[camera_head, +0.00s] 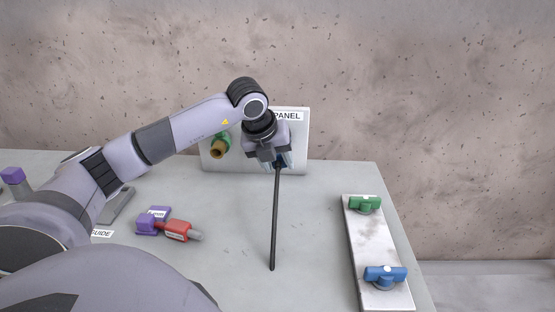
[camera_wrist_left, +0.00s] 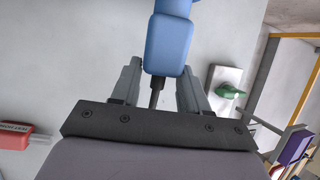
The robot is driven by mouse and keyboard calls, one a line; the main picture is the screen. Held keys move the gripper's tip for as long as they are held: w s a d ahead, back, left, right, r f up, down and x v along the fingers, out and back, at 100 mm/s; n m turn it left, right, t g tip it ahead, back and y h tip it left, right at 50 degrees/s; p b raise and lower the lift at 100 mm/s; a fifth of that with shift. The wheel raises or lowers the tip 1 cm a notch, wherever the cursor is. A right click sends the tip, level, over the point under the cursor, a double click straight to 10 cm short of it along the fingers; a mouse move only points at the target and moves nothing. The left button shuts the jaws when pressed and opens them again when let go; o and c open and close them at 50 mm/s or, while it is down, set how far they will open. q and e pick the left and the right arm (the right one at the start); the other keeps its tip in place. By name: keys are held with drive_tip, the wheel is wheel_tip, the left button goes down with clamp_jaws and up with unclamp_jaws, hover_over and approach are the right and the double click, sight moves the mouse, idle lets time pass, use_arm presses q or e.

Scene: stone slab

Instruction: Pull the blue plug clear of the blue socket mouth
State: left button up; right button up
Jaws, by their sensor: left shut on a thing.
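The blue plug (camera_wrist_left: 167,45) is held between the fingertips of my left gripper (camera_wrist_left: 160,72), which is shut on it. A dark cable (camera_head: 275,220) runs from the plug down over the slab. In the head view my left gripper (camera_head: 277,156) is at the lower right of the white panel (camera_head: 297,136), and only a little blue shows at its fingertips. A second blue part (camera_wrist_left: 173,7) lies in line beyond the plug at the top of the wrist view. It may be the blue socket. I cannot tell whether the plug is clear of the mouth.
A green fitting with a brass end (camera_head: 219,148) is on the panel, left of my gripper. A red piece (camera_head: 176,230) and a purple block (camera_head: 152,218) lie at left. A pale plate (camera_head: 375,240) with green and blue handles lies at right. The slab between is mostly clear.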

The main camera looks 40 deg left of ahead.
use_arm(q)
drive_tip(key=shift+s+d+b, duration=0.35)
drive_tip(key=shift+s+d, duration=0.45)
drive_tip(key=shift+s, duration=0.15)
drive_tip(key=shift+s+d+r+p, duration=0.3)
drive_tip(key=shift+s+d+r, duration=0.25)
drive_tip(key=shift+r, duration=0.25)
drive_tip(key=shift+s+d+r+p, duration=0.3)
drive_tip(key=shift+s+d+r, duration=0.1)
drive_tip(key=shift+s+r, duration=0.3)
drive_tip(key=shift+w, duration=0.1)
